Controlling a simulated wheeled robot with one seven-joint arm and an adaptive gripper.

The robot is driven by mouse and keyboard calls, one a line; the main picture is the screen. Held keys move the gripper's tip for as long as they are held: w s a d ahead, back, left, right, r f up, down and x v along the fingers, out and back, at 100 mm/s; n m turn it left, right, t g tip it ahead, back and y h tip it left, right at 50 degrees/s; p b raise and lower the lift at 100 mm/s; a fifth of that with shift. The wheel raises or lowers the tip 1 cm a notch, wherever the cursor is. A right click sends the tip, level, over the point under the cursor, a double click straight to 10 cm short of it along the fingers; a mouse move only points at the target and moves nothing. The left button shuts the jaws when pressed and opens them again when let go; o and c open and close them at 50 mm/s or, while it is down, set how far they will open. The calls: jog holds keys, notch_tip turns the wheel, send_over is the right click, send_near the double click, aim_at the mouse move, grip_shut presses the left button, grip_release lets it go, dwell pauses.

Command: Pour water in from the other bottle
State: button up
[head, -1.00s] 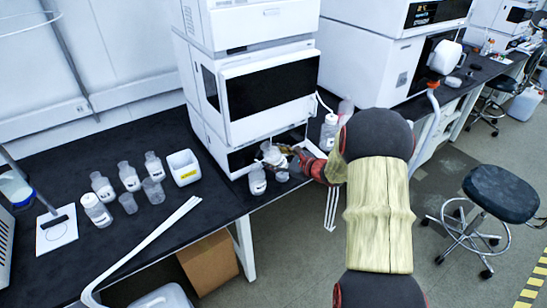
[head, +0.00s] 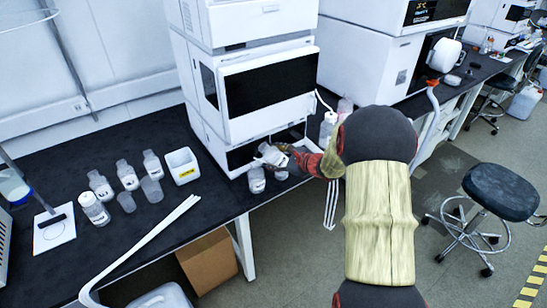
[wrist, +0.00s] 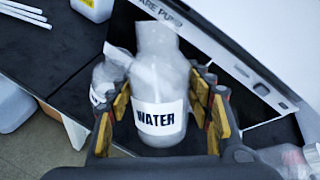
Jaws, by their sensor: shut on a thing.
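My gripper (wrist: 165,88) is shut on a clear bottle labelled WATER (wrist: 158,118), with a finger on each side of its body. In the head view my gripper (head: 288,157) holds this bottle (head: 271,155) at the front of the white instrument stack, tilted with its mouth toward the left. A second labelled bottle (head: 257,181) stands upright on the bench just below and left of it. I cannot tell whether any water is flowing. Another clear vessel (head: 281,173) shows partly beneath my gripper.
Several bottles and beakers (head: 127,177) stand on the black bench at the left, beside a white open box (head: 182,166). A white-capped bottle (head: 328,128) stands right of the stack (head: 262,95). White tubing (head: 150,243) lies along the bench's front edge.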

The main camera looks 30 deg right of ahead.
jog(key=shift+d+f+g+h+b, duration=0.1)
jog(key=shift+f+g+h+b, duration=0.25)
jog(key=shift+f+b, duration=0.55)
jog(key=shift+r+n, duration=0.1)
jog(key=shift+n, duration=0.2)
jog(key=shift+f+h+b, duration=0.2)
jog(key=shift+h+b, duration=0.15)
jog(key=shift+b, duration=0.15)
jog(key=shift+d+n+g, duration=0.15)
jog(key=shift+n+g, duration=0.1)
jog(key=shift+n, duration=0.15)
jog(key=shift+h+b, duration=0.4)
jog(key=shift+f+n+g+h+b, duration=0.2)
jog(key=shift+n+g+h+b, duration=0.15)
jog(key=shift+b, duration=0.3)
